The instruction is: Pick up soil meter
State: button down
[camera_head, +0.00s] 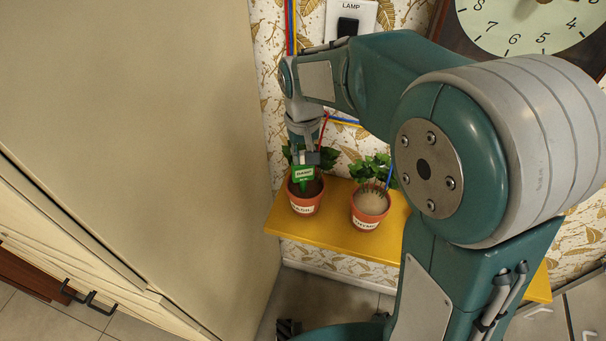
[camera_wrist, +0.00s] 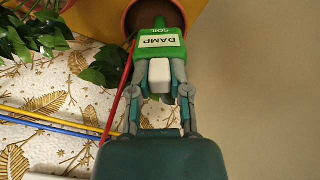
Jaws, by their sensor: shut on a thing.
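The soil meter (camera_head: 304,175) is green with a white label reading DAMP. It is at the left terracotta pot (camera_head: 304,204), above the brown soil. My gripper (camera_head: 306,158) is shut on its top from above. In the wrist view the soil meter (camera_wrist: 158,47) points into the pot (camera_wrist: 128,18), and my gripper's fingers (camera_wrist: 160,78) close around its pale upper part. The lower end of the meter is hard to make out, so I cannot tell whether it is in the soil.
A second pot (camera_head: 370,207) with pale soil and a plant stands to the right on the yellow shelf (camera_head: 330,233). Red, blue and yellow lines (camera_wrist: 62,126) run along the patterned wall. A large beige surface (camera_head: 130,110) lies left.

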jog(key=shift+f, duration=0.1)
notch_tip(320, 180, up, 21)
dwell(1.3)
dwell(1.5)
